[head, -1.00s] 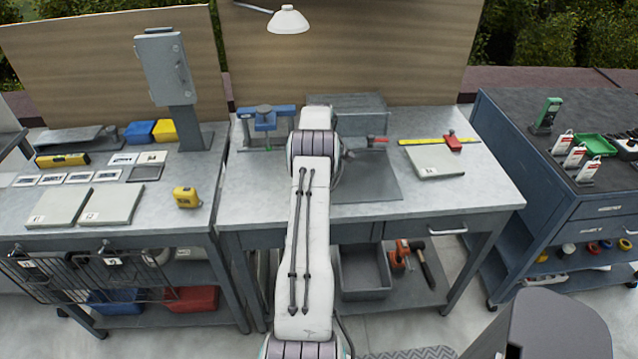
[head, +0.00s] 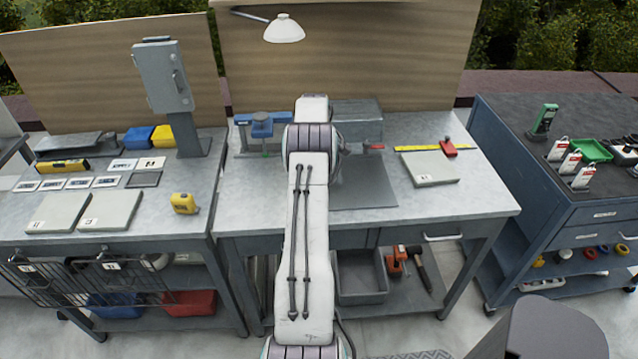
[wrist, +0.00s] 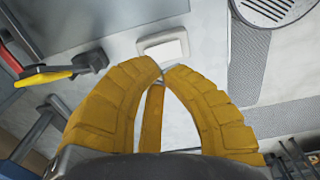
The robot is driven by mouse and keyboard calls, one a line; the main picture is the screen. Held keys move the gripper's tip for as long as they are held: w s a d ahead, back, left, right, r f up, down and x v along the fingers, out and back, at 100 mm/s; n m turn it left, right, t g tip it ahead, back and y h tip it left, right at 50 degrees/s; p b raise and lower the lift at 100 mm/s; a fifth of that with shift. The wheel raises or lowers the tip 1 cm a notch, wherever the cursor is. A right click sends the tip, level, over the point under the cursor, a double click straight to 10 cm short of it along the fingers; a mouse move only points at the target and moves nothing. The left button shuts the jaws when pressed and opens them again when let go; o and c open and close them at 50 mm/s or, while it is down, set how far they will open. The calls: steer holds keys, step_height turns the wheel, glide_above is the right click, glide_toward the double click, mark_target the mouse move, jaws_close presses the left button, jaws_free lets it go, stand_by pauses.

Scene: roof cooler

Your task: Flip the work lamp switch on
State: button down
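The work lamp with a white shade (head: 284,29) hangs on a thin arm at the top of the head view, above the middle bench. A small white switch (wrist: 165,46) in a pale frame shows in the wrist view, just beyond my fingertips. I cannot tell whether the fingertips touch it, or which way it is set. In the head view my arm hides my gripper and the switch.
The middle bench (head: 470,197) holds a blue clamp-like tool (head: 262,126), a grey box (head: 358,120), a yellow ruler (head: 420,149) and a pale plate (head: 432,169). A red-handled tool (wrist: 42,76) lies left of my fingers in the wrist view. A backboard (head: 350,50) stands behind.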

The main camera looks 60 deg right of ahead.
step_height(320, 180, up, 9)
steer(key=a, duration=0.1)
steer(key=shift+s+b, duration=0.2)
steer(key=shift+b, duration=0.2)
steer(key=shift+f, duration=0.1)
stand_by(0.6)
